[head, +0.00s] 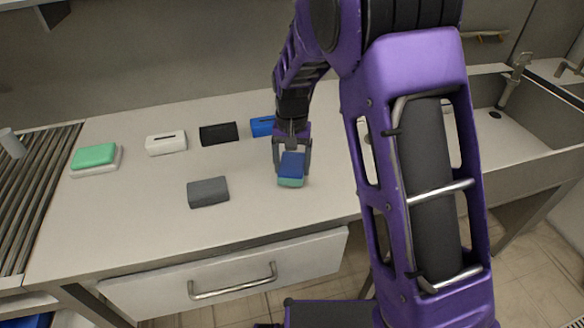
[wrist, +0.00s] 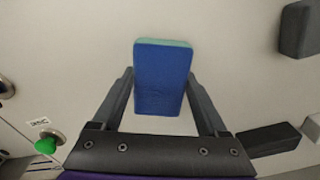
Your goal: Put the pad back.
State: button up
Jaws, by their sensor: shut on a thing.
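A scouring pad (head: 291,168), blue on one face and green on the other, is between the fingers of my gripper (head: 292,163). My gripper is shut on it, with a finger at each side, over the middle of the counter. In the wrist view the blue face of the pad (wrist: 160,85) fills the space between the fingers, with a green strip at its far end. I cannot tell whether the pad touches the counter. A white, a black and a blue slotted box (head: 166,143) (head: 219,133) (head: 262,126) stand in a row behind it.
A dark grey block (head: 208,192) lies left of my gripper. A green pad-like block (head: 95,155) sits on a white base (head: 83,171) at the far left, beside slatted rollers (head: 30,200). A sink (head: 510,135) is at the right. The counter's front middle is clear.

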aim_at(292, 165)
jog(key=shift+f, duration=0.45)
jog(key=shift+f, duration=0.1)
jog(key=shift+f, duration=0.15)
jog(key=o, duration=1.1)
notch_tip(292, 165, up, 12)
jog(key=shift+r+p, duration=0.25)
jog(key=shift+p, duration=0.35)
